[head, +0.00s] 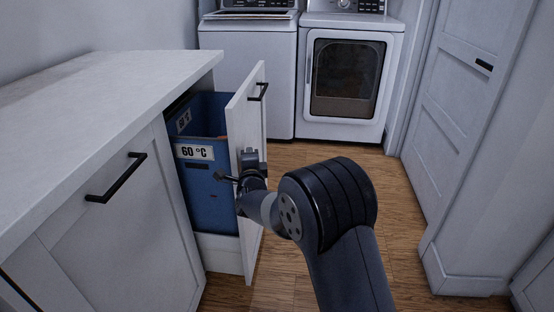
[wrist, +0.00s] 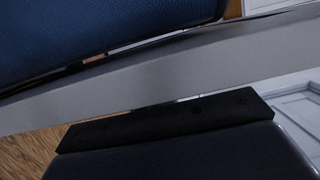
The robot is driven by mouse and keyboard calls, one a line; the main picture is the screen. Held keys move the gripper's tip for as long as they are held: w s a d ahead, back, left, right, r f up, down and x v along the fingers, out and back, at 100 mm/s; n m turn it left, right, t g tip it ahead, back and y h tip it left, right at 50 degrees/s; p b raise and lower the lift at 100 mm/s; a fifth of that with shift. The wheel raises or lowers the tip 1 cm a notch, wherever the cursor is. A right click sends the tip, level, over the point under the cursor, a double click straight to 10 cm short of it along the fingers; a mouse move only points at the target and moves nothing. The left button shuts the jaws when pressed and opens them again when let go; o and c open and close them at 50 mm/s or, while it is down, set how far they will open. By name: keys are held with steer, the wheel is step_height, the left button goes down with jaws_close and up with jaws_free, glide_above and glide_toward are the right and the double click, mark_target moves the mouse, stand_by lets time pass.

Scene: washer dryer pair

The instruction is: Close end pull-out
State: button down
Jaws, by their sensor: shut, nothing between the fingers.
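The end pull-out shows in the head view as a white front panel (head: 246,115) with a black bar handle (head: 259,92). It stands open, out from the end of the white cabinet. A blue bin labelled 60 °C (head: 206,196) sits inside it, behind the panel. My gripper (head: 240,178) is shut and empty, close to the panel at about mid-height, below the handle. Whether it touches the panel I cannot tell. In the wrist view the panel's pale edge (wrist: 160,78) crosses the picture, with the blue bin (wrist: 90,32) beyond it and my dark gripper body below.
A white cabinet with a countertop (head: 90,90) and another black handle (head: 116,178) stands on the left. A washer (head: 247,70) and a dryer (head: 348,80) stand at the back. A white door (head: 465,100) is on the right. The wooden floor (head: 405,215) between is clear.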

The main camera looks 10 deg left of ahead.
mark_target(219, 158)
steer(key=a+p, duration=0.1)
steer(key=a, duration=0.8)
steer(key=shift+a+p, duration=0.2)
steer(key=shift+p, duration=0.1)
steer(key=shift+d, duration=0.1)
